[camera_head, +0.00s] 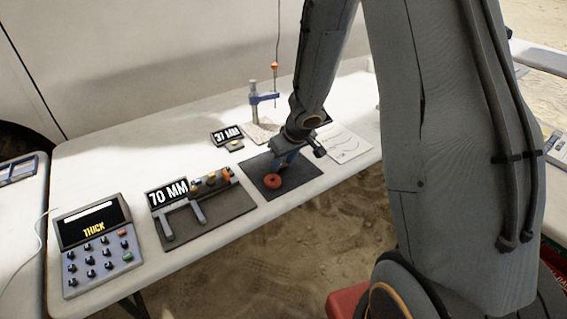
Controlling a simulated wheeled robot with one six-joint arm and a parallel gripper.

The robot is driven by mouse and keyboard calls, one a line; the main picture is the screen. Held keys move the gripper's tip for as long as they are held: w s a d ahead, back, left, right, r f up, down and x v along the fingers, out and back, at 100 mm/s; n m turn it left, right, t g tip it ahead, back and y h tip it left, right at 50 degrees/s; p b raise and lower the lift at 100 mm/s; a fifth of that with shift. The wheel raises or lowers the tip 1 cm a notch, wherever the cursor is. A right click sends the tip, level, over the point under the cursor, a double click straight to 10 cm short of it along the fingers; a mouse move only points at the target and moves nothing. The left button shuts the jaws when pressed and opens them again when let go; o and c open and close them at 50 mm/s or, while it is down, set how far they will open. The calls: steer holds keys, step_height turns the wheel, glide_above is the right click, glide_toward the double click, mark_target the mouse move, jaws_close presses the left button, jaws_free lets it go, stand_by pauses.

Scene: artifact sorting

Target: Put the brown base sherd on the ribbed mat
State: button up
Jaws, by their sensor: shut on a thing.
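The brown base sherd (273,182) looks like a small round red-brown piece with a dark centre. It shows at the tip of my gripper (277,172), which points down and is shut on it. The sherd is over the front part of a dark mat (300,178), which I take for the ribbed mat; its ribs are too fine to make out. I cannot tell whether the sherd touches the mat. My wrist and gripper hide the back right part of the mat.
Left of the mat is a caliper board (210,226) with a "70 MM" display (168,194). A keypad device (96,245) reading "THICK" stands at far left. A stand (254,103) and a "37 MM" display (227,135) are behind.

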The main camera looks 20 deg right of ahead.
steer(key=shift+f, duration=0.2)
steer(key=o, duration=1)
steer(key=s+d+r+m+h+p, duration=0.1)
steer(key=s+d+r+p, duration=0.15)
steer(key=r+p, duration=0.4)
steer(key=s+d+r+h+p, duration=0.1)
steer(key=s+r+p, duration=0.25)
steer(key=r, duration=0.65)
steer(key=s+a+r+m+g, duration=0.1)
steer(key=s, duration=0.5)
steer(key=s+a+r+g, duration=0.1)
steer(key=s+r, duration=0.1)
steer(key=s, duration=0.4)
steer(key=s+a+r+m+b, duration=0.1)
steer(key=s+r, duration=0.1)
steer(key=s, duration=0.4)
steer(key=shift+a+m+g+y, duration=0.2)
steer(key=shift+m+g+y, duration=0.1)
steer(key=shift+g, duration=0.1)
